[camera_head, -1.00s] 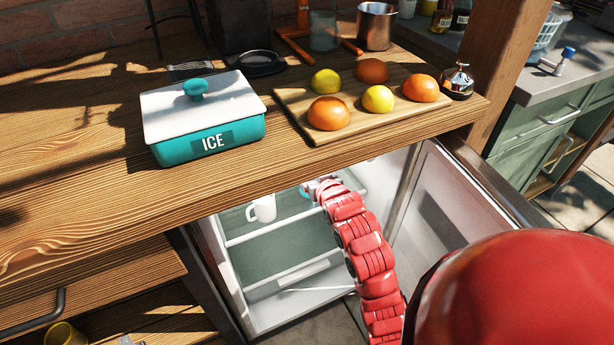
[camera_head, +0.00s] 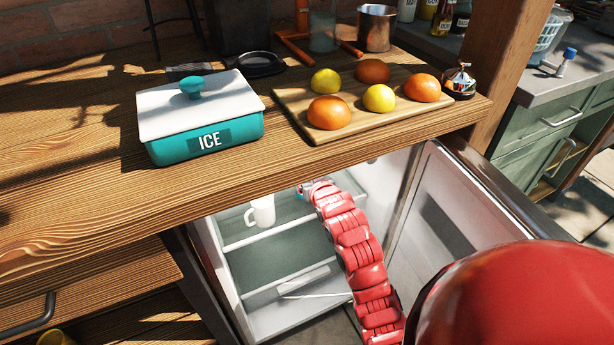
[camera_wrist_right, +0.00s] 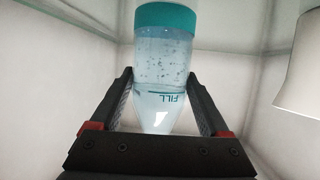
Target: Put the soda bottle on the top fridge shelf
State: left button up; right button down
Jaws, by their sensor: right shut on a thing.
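The soda bottle (camera_wrist_right: 163,75) shows in the right wrist view as a clear bottle with liquid, a teal end and a teal fill mark whose lettering is upside down in the picture. My right gripper (camera_wrist_right: 158,85) is shut on it, with one dark finger along each side. In the head view my red right arm reaches into the open fridge, and the gripper end (camera_head: 307,188) is at the upper shelf's level. Only a bit of teal shows there. The top fridge shelf (camera_head: 285,208) has a white front edge. Whether the bottle touches the shelf cannot be told. My left gripper is out of view.
A white mug (camera_head: 263,211) stands on the top shelf, left of my gripper; part of it shows in the wrist view (camera_wrist_right: 301,65). The counter (camera_head: 80,225) overhangs the fridge. The open fridge door (camera_head: 445,220) is right of my arm. The lower shelf (camera_head: 265,265) looks clear.

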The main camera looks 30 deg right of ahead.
grip_release()
jog(key=shift+r, duration=0.1)
jog(key=p+v, duration=0.2)
jog(key=v, duration=1)
jog(key=shift+p, duration=0.3)
